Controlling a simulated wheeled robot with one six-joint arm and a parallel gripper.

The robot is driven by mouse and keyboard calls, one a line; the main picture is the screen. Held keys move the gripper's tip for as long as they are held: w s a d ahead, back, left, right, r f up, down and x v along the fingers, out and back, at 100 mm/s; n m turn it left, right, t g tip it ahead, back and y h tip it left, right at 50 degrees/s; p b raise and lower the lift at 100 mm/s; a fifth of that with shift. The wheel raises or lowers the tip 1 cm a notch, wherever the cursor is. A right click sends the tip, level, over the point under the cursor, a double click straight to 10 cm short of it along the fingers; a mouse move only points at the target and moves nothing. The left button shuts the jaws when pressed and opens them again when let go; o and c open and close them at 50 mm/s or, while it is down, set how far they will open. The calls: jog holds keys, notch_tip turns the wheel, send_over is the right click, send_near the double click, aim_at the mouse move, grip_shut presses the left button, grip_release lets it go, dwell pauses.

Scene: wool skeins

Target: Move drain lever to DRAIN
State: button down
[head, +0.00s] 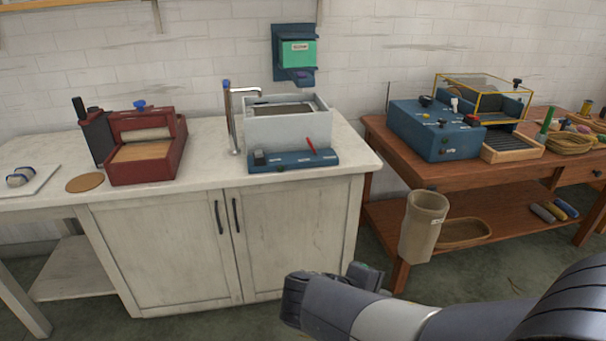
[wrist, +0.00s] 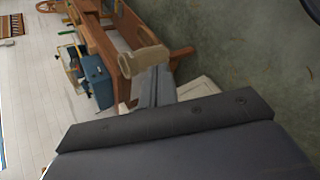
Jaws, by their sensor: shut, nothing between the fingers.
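A grey rectangular basin (head: 290,127) stands on the white counter in the head view. A blue control strip (head: 275,161) runs along its front foot. A small red lever (head: 311,146) rises from the strip's right part, its top leaning left; it looks like the drain lever. Its labels are too small to read. My gripper (head: 368,275) is low in front of the cabinet, well below and right of the lever, and touches nothing that I can see. In the wrist view its fingers (wrist: 152,90) are together and empty. I cannot make out the lever there.
A chrome tap (head: 233,120) stands left of the basin, and a dark red press (head: 145,147) farther left. A green and blue dispenser (head: 296,54) hangs above.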

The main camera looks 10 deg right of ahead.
jog(key=w+a+f+n+t+b, duration=0.2)
jog(key=w+a+n+t+b, duration=0.7)
jog(key=w+a+t, duration=0.3)
jog(key=w+a, duration=0.3)
jog(key=a, duration=0.1)
jog(key=shift+w, duration=0.1)
